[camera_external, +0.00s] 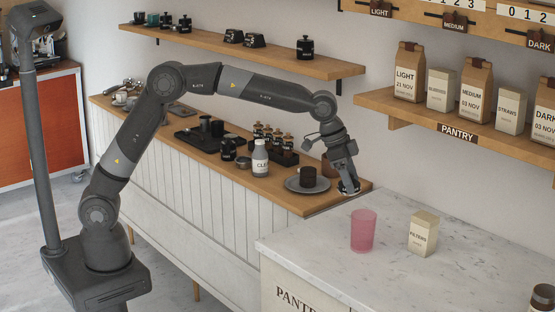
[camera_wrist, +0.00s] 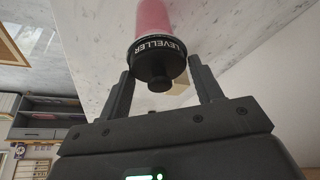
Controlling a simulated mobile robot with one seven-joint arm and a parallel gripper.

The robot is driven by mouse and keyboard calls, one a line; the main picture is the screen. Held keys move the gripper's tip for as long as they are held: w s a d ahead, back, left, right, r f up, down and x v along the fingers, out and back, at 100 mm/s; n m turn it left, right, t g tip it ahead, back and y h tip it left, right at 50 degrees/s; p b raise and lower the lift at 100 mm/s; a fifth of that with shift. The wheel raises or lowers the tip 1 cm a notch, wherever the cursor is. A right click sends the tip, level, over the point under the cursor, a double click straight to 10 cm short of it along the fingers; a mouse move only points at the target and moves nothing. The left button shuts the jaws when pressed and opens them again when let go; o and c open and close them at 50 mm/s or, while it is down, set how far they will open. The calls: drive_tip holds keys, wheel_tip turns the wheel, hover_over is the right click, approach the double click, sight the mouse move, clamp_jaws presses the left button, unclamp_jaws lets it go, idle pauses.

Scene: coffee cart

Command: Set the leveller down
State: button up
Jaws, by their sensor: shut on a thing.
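The leveller (camera_wrist: 158,64) is a black disc with a small knob and a white-lettered "LEVELLER" band. In the wrist view it sits between the two fingers of my gripper (camera_wrist: 162,88), which is shut on it. In the external view my gripper (camera_external: 347,178) is low at the right end of the wooden counter (camera_external: 315,203), with the dark leveller (camera_external: 348,188) at its tip. I cannot tell whether the leveller touches the counter.
A grey round plate (camera_external: 294,185) with a dark cylinder (camera_external: 308,176) stands just left of my gripper. A brown pot (camera_external: 327,167) is close behind.

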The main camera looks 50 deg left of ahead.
drive_tip(key=s+d+m+g, duration=0.1)
drive_tip(key=s+d+m, duration=0.1)
drive_tip(key=s+d, duration=0.75)
drive_tip(key=s+d+m+g, duration=0.1)
drive_tip(key=s+d+m, duration=0.35)
drive_tip(key=s, duration=0.75)
drive_tip(key=shift+n+h, duration=0.4)
drive_tip(key=shift+n, duration=0.55)
drive_tip(key=w+f, duration=0.3)
drive_tip(key=f, duration=0.1)
drive_tip(key=w+f, duration=0.8)
drive_tip(key=shift+w+d, duration=0.2)
drive_tip(key=shift+d, duration=0.05)
drive_tip(key=shift+f, duration=2)
drive_tip(key=shift+f, duration=0.1)
drive_tip(key=o, duration=1.2)
drive_tip(key=shift+f, duration=0.1)
drive_tip(key=shift+c, duration=0.2)
